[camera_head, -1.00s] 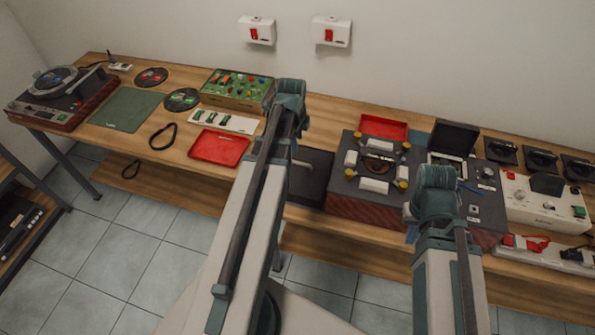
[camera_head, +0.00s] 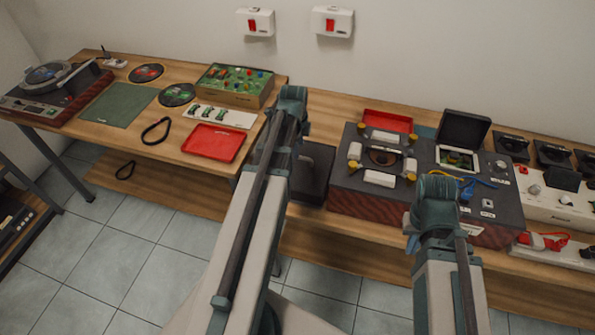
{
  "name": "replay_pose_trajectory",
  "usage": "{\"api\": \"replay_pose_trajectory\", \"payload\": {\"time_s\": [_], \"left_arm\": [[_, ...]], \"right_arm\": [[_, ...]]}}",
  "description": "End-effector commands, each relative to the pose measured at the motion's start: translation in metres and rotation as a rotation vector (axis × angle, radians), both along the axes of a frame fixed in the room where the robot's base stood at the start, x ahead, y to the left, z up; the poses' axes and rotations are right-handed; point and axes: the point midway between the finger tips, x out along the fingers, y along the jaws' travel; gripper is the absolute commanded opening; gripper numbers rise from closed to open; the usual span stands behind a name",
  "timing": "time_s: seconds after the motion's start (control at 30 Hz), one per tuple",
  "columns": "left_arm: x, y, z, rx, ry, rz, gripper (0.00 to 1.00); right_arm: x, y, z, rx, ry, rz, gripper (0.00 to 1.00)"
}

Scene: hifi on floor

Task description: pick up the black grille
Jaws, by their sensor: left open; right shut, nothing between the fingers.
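I cannot tell for sure which thing is the black grille. A flat dark panel (camera_head: 314,184) lies left of the large hifi unit, partly hidden behind my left arm. Several black square pieces (camera_head: 511,146) stand in a row at the back right, and a small black piece (camera_head: 563,179) rests on a white box. My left arm rises through the middle and my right arm in front of the hifi unit. Both bend away at the top, and the fingers of both grippers are hidden. I see nothing held.
The wooden bench holds a turntable (camera_head: 52,92), green mat (camera_head: 118,104), red trays (camera_head: 214,143) and a board with coloured parts (camera_head: 235,86). The grey hifi unit (camera_head: 345,180) and white box (camera_head: 557,208) crowd the right. A black loop (camera_head: 155,131) lies on the left bench.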

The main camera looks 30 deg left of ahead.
Motion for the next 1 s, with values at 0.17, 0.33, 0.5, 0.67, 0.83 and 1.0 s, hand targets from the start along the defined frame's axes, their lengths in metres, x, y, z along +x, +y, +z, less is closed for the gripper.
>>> {"api": "replay_pose_trajectory", "payload": {"time_s": [0.17, 0.33, 0.5, 0.67, 0.83, 1.0], "left_arm": [[0.000, 0.000, -0.002, 0.000, 0.000, 0.000, 0.52], [0.003, 0.000, -0.017, 0.000, 0.000, 0.000, 0.52], [0.006, 0.001, -0.039, 0.000, 0.000, 0.000, 0.52], [0.009, 0.001, -0.052, 0.000, 0.000, 0.000, 0.52], [0.009, 0.001, -0.050, 0.000, 0.000, 0.000, 0.52], [0.009, 0.001, -0.050, 0.000, 0.000, 0.000, 0.37]], "right_arm": [[0.000, 0.000, -0.002, 0.000, 0.000, 0.000, 0.00], [0.000, 0.000, -0.017, 0.000, 0.000, 0.000, 0.00], [0.000, 0.000, -0.039, 0.000, 0.000, 0.000, 0.00], [0.000, 0.000, -0.052, 0.000, 0.000, 0.000, 0.00], [0.000, 0.000, -0.050, 0.000, 0.000, 0.000, 0.00], [0.000, 0.000, -0.050, 0.000, 0.000, 0.000, 0.00]]}}
